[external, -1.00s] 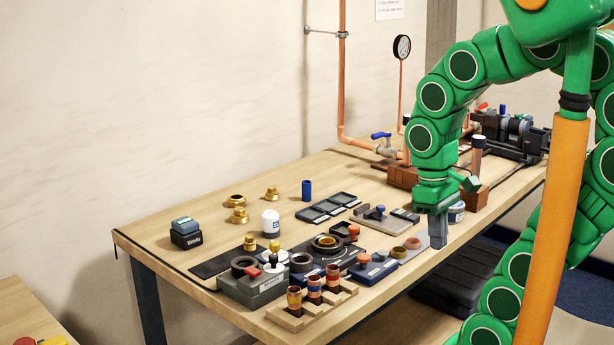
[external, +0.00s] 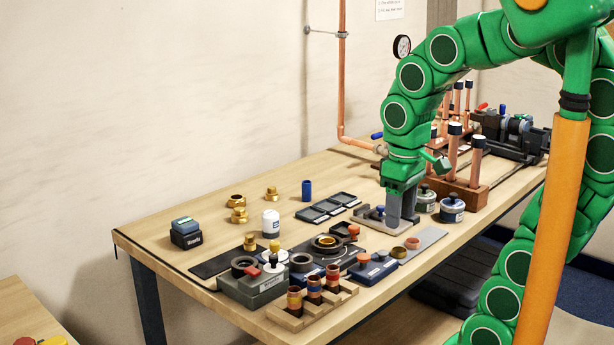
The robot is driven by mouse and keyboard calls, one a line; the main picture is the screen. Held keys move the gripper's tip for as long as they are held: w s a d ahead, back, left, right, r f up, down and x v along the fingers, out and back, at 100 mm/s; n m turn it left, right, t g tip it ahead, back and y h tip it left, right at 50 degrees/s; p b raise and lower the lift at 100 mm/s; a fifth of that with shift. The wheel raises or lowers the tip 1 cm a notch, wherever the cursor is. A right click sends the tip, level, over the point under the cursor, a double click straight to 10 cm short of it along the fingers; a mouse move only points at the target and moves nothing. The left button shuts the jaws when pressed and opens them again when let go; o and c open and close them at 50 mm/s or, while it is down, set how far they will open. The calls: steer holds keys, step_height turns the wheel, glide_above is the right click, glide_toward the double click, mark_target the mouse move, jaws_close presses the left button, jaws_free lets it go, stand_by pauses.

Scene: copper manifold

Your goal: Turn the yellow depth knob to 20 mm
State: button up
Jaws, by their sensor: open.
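A small yellow knob (external: 274,246) tops a dark post on the grey block (external: 252,289) near the table's front left. I take it for the depth knob; its scale and reading are too small to make out. My gripper (external: 402,222) points down, open and empty, well to the right of the knob. Its fingers are low beside the grey plate with a blue knob (external: 380,210) and partly hide that plate. Whether they touch it I cannot tell.
A wooden rack with banded cylinders (external: 314,290) stands in front of the grey block. Dark rings and a fixture with a brass ring (external: 326,243) lie between block and gripper. Tins (external: 452,210) and copper pipes stand right of my gripper.

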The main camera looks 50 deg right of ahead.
steer(key=w+r+n+t, duration=0.2)
steer(key=w+r, duration=0.2)
steer(key=w, duration=0.8)
steer(key=n+g, duration=0.2)
steer(key=n, duration=0.6)
glide_above(275, 242)
steer(key=f, duration=0.9)
steer(key=shift+s+d+f, duration=0.25)
steer(key=shift+s+f, duration=0.15)
steer(key=shift+w+a+f, duration=0.35)
steer(key=shift+w+f, duration=0.05)
steer(key=shift+f, duration=4)
jaws_close()
